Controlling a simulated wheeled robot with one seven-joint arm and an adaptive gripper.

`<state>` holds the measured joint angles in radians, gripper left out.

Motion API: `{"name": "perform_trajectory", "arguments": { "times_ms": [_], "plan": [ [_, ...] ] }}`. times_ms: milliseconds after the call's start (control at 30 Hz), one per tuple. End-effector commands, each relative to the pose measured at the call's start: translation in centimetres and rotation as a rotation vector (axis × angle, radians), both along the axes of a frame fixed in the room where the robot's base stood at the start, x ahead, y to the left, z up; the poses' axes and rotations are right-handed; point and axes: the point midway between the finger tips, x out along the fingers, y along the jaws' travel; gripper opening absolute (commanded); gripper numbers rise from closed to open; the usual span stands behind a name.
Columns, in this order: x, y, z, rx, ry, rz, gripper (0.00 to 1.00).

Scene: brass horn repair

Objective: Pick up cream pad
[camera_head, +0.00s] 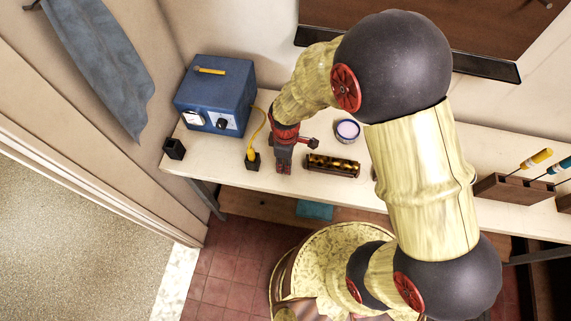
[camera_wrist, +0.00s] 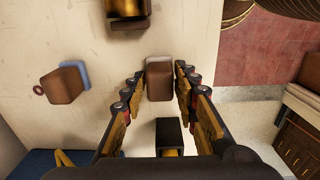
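In the wrist view, a small brown block with a pale cream pad (camera_wrist: 158,60) along its far edge sits on the bench, between my fingertips. My gripper (camera_wrist: 160,75) is open, with a finger on each side of the block and a narrow gap showing at both sides. Whether the fingertips are down at the block's height is hard to tell. In the head view my gripper (camera_head: 284,168) points down at the bench's front part, and the cream pad cannot be made out there.
A brown block with a blue pad (camera_wrist: 74,73) lies to the left in the wrist view. A black holder (camera_wrist: 168,133) stands close behind. A tray of brass parts (camera_head: 333,166), a round dish (camera_head: 347,131) and a blue box (camera_head: 215,95) share the bench (camera_head: 230,160).

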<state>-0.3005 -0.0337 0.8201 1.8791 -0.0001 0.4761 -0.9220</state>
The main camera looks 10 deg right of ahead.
Motion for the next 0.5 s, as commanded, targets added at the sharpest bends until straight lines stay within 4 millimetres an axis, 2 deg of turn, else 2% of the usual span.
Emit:
{"name": "perform_trajectory", "arguments": {
  "times_ms": [500],
  "plan": [
    [0.00, 0.00, 0.01, 0.000, 0.000, 0.000, 0.00]
  ]
}}
